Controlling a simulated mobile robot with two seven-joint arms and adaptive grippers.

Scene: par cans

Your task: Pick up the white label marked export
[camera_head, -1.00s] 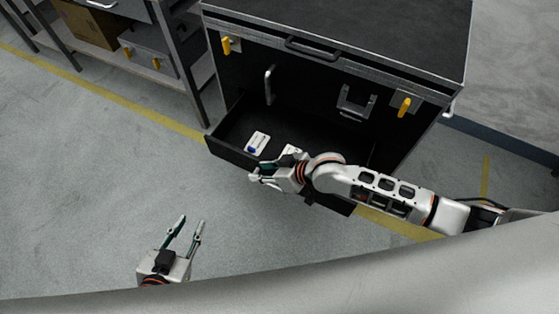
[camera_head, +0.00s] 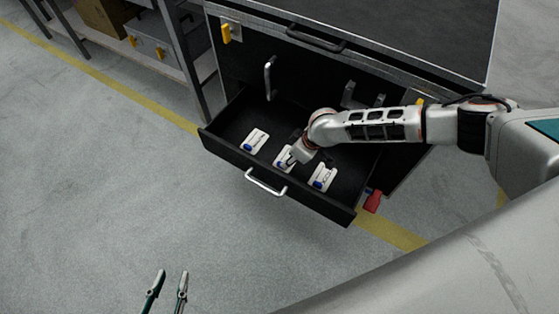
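An open black drawer (camera_head: 222,146) holds three white labels with blue parts: a left one (camera_head: 254,140), a middle one (camera_head: 281,161) and a right one (camera_head: 323,178). Their markings are too small to read, so I cannot tell which says export. My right gripper (camera_head: 294,157) points down at the middle label and partly covers it. I cannot tell whether it touches the label, and its fingers are too hidden to show whether they are open. My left gripper (camera_head: 167,292) is at the bottom edge, fingers apart and empty, far from the drawer.
The drawer's silver handle (camera_head: 266,182) sticks out in front. The black cabinet (camera_head: 410,38) rises behind the drawer. A red object (camera_head: 373,201) is beside the drawer's right corner. A metal shelf (camera_head: 183,58) stands at the upper left. The floor at left is clear.

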